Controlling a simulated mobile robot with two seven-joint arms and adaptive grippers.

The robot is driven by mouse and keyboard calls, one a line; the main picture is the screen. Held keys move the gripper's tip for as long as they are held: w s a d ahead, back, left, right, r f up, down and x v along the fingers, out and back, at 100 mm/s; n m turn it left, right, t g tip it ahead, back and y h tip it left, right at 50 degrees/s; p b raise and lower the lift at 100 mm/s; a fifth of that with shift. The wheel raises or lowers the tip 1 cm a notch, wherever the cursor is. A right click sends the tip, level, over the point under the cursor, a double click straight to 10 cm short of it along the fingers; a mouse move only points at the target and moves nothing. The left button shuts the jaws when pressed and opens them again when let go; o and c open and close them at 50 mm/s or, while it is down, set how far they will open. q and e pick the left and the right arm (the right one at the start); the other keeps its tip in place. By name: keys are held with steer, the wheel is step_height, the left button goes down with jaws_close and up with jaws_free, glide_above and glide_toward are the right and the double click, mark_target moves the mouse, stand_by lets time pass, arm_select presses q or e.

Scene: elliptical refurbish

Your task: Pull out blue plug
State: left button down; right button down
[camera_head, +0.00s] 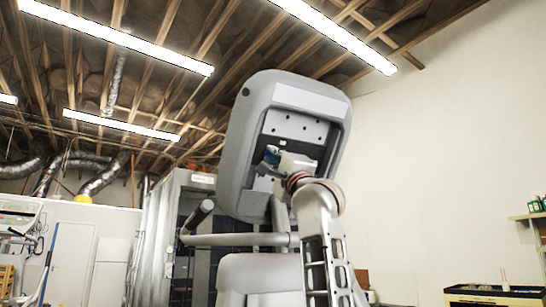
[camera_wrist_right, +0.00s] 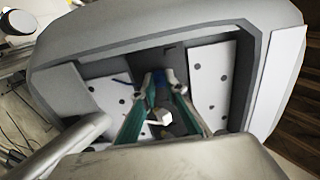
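The blue plug (camera_wrist_right: 161,90) shows as a small dark blue patch deep in the opening of the machine's console (camera_head: 233,150). In the right wrist view, my right gripper (camera_wrist_right: 162,84) reaches into this opening, with its teal fingers on either side of the blue patch. The fingertips are close together there; I cannot tell whether they touch the plug. In the head view, my right gripper (camera_head: 270,157) is inside the console opening, and the gripper and wrist hide the plug's seat. My left gripper is in neither view.
The raised console rim surrounds the opening, close to my right wrist. White perforated panels (camera_wrist_right: 212,85) lie on both sides inside. A machine handlebar (camera_head: 197,217) stands to the left. The white wall side at right (camera_head: 440,150) is clear; a cabinet (camera_head: 495,298) stands low right.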

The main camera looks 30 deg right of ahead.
steer(key=shift+b+v, duration=0.75)
steer(key=shift+v, duration=0.15)
steer(key=shift+w+f, duration=0.1)
steer(key=c, duration=2)
jaws_free()
steer(key=shift+c, duration=0.2)
steer(key=shift+s, duration=0.2)
steer(key=v, duration=1.1)
steer(key=shift+s+f, duration=0.25)
steer(key=shift+s, duration=0.05)
